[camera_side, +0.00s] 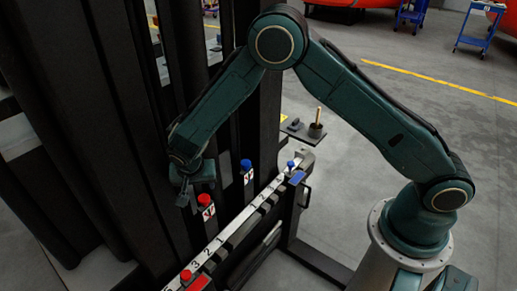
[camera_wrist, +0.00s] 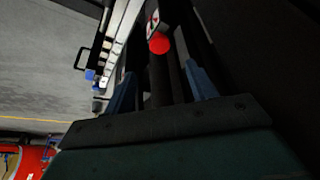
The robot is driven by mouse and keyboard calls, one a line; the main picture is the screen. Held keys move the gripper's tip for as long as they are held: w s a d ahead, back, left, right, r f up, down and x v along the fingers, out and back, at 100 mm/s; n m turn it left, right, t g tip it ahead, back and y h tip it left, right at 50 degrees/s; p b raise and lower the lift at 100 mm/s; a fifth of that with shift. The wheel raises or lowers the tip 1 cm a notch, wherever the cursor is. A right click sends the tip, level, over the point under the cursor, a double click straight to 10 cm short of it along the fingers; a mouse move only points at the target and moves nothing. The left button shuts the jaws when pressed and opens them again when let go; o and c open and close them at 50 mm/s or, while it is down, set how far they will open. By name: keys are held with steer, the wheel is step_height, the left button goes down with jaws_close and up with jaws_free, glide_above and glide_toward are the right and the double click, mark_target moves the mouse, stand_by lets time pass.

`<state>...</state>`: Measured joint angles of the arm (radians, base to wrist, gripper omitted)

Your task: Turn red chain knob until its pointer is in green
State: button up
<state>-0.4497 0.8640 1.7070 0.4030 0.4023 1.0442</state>
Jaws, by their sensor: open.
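A red knob (camera_side: 204,199) sits above a small white plate with a red mark (camera_side: 208,212) on the dark frame. A second red knob (camera_side: 186,275) sits low on the numbered white rail (camera_side: 232,228).
A blue knob (camera_side: 246,164) stands right of the red one, and another blue knob (camera_side: 291,163) is at the rail's far end. Tall black posts (camera_side: 110,110) stand close to my gripper. A small dark shelf with a cup (camera_side: 316,130) is behind. Open floor lies right.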

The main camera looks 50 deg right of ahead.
steer(key=shift+v, duration=1.7)
steer(key=s+d+r+n+y, duration=0.1)
steer(key=s+d+r, duration=0.25)
steer(key=r, duration=0.35)
steer(key=s+d+r+n, duration=0.1)
steer(key=s+d+r, duration=0.25)
steer(key=r, duration=0.35)
steer(key=s+d+r+n+y, duration=0.1)
steer(key=s+d+r+n, duration=0.2)
steer(key=r, duration=0.4)
steer(key=s+d+r+n+t, duration=0.1)
steer(key=s+d+r+n, duration=0.1)
steer(key=s, duration=0.9)
steer(key=s+d+r+n+t+y, duration=0.1)
steer(key=s+d+r+n, duration=0.1)
steer(key=s, duration=0.8)
steer(key=shift+s+d+r, duration=0.3)
steer(key=shift+s+r, duration=0.1)
steer(key=shift+r, duration=0.4)
